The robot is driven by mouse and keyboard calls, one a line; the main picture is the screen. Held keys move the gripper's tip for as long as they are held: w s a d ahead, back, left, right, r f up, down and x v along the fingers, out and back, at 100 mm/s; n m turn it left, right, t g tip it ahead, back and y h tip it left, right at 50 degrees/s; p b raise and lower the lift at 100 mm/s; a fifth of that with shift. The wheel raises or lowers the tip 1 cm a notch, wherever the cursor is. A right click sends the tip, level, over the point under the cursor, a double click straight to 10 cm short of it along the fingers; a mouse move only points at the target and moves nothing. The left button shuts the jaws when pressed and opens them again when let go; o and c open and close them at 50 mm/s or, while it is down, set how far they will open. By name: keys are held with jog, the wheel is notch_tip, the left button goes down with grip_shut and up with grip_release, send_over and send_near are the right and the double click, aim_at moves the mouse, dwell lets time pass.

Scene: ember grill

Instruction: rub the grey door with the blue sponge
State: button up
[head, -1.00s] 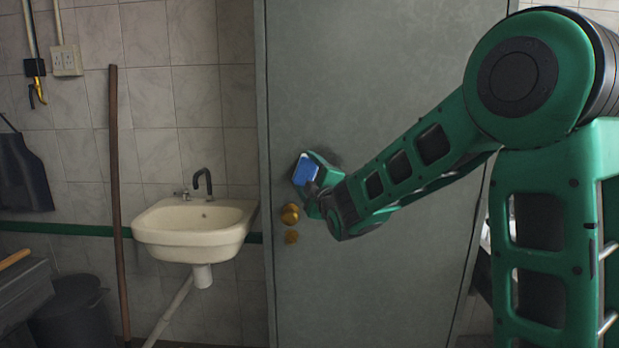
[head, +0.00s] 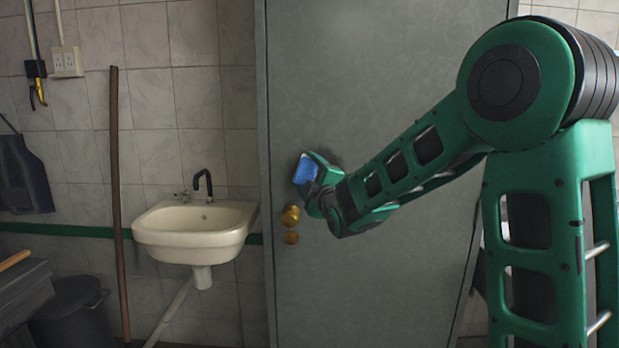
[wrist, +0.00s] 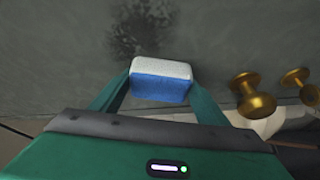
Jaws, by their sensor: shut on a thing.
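The grey door (head: 400,90) stands upright in the middle of the head view and fills the background of the wrist view (wrist: 230,35). My gripper (head: 312,172) is shut on the blue sponge (head: 305,169), just above the brass knob. In the wrist view the sponge (wrist: 161,89) sits between both fingers, its white side toward the door and its blue side toward me. A dark smudge (wrist: 140,28) marks the door just beyond the sponge; in the head view my gripper partly covers it. I cannot tell whether the sponge touches the door.
A brass knob (head: 290,216) sticks out just below my gripper, with a smaller brass fitting (head: 292,238) under it. A white sink (head: 195,232) is left of the door. A brown pole (head: 117,200) leans on the tiled wall. The upper door is clear.

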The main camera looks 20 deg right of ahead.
jog(key=shift+s+d, duration=0.6)
jog(key=shift+d, duration=1.2)
jog(key=shift+s+d, duration=0.6)
jog(key=shift+d, duration=1.15)
jog(key=shift+s+d, duration=0.6)
jog(key=shift+d, duration=1.2)
jog(key=shift+r, duration=0.1)
jog(key=shift+w+r, duration=0.1)
jog(key=shift+r, duration=0.8)
jog(key=shift+w+a, duration=0.6)
jog(key=shift+a, duration=1.2)
jog(key=shift+w+a, duration=0.55)
jog(key=shift+a, duration=1.2)
jog(key=shift+w+a, duration=0.6)
jog(key=shift+a, duration=1.2)
jog(key=shift+r, duration=0.1)
